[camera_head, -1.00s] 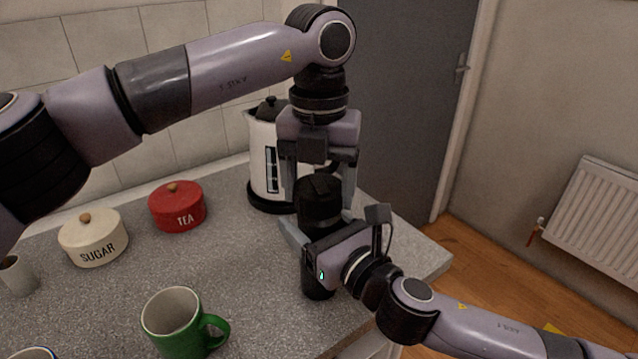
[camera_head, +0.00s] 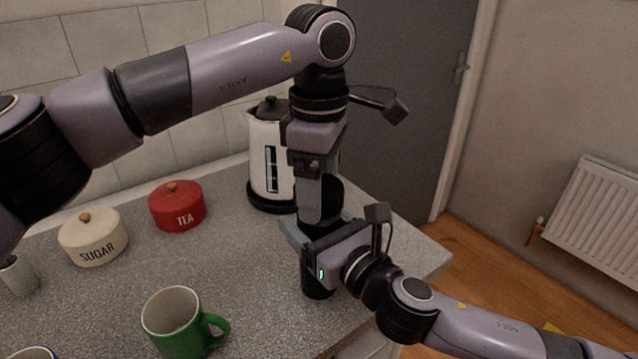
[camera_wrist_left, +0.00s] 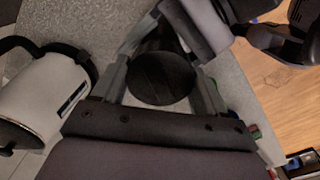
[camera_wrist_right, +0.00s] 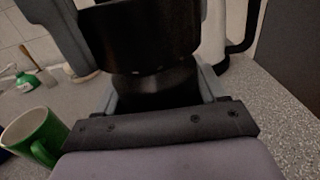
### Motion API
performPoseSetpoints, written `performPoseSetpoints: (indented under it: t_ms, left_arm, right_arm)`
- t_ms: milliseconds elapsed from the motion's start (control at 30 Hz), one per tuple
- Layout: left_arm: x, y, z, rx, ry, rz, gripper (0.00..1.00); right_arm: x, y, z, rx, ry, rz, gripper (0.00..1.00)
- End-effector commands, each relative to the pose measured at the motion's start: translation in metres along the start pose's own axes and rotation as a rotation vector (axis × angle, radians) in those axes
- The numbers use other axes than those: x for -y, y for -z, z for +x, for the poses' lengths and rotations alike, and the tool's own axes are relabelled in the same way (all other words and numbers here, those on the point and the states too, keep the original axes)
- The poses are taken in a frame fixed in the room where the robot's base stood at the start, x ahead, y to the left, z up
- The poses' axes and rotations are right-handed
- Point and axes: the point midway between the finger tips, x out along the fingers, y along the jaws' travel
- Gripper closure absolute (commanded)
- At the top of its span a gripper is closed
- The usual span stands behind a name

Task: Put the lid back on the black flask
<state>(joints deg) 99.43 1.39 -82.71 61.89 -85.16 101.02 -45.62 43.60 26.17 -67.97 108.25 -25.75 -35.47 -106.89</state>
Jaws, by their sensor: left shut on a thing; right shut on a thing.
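The black flask (camera_head: 317,281) stands upright on the grey worktop near its right end. My right gripper (camera_head: 312,240) is shut around the flask's body from the right; the body also shows in the right wrist view (camera_wrist_right: 155,88). The black lid (camera_head: 334,192) sits at the top of the flask, upright and in line with it. My left gripper (camera_head: 321,208) points straight down and is shut on the lid, whose round top shows between the fingers in the left wrist view (camera_wrist_left: 160,78). I cannot tell whether the lid is fully seated.
A white kettle (camera_head: 266,160) stands close behind the flask. A red TEA pot (camera_head: 177,207), a cream SUGAR pot (camera_head: 93,238) and a green mug (camera_head: 176,322) stand to the left. The worktop's right edge is close to the flask.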

Motion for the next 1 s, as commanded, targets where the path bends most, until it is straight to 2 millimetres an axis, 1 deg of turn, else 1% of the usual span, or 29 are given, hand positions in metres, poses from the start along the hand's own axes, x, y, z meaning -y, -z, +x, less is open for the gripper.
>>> performPoseSetpoints:
  t_ms: [100,233,367,400,467,500,767,867,967,1000]
  left_arm:
    - [0.001,-0.001,0.0,0.002,0.0,0.196,0.64]
    - [0.001,-0.001,0.0,0.002,0.0,0.374,0.64]
    - [0.001,-0.001,0.0,0.002,0.0,0.373,0.64]
    - [0.001,-0.001,0.0,0.002,0.0,0.372,0.24]
    - [0.001,-0.001,0.0,0.002,0.0,0.372,0.04]
    - [0.001,-0.001,0.0,0.001,0.0,0.371,0.0]
    - [0.0,0.0,-0.003,0.0,-0.001,0.368,0.0]
    - [0.0,-0.001,-0.013,0.0,-0.002,0.368,0.0]
    - [0.0,-0.001,-0.031,0.0,-0.004,0.367,0.0]
    - [0.0,-0.001,-0.04,0.0,-0.005,0.366,0.0]
  right_arm:
    - [0.0,0.002,0.0,-0.004,0.0,0.001,1.0]
    - [0.0,0.002,0.0,-0.004,0.0,0.001,1.0]
    - [0.0,0.002,0.0,-0.004,0.0,0.001,1.0]
    - [0.0,0.002,0.0,-0.004,0.0,0.001,1.0]
    - [0.0,0.002,0.0,-0.004,0.0,0.001,1.0]
    - [0.0,0.002,0.0,-0.004,0.0,0.001,1.0]
    - [0.0,0.002,0.0,-0.004,0.0,0.001,1.0]
    - [0.0,0.002,0.0,-0.004,0.0,0.001,1.0]
    - [0.0,0.002,0.0,-0.004,0.0,0.001,1.0]
    - [0.0,0.002,0.0,-0.004,0.0,0.001,1.0]
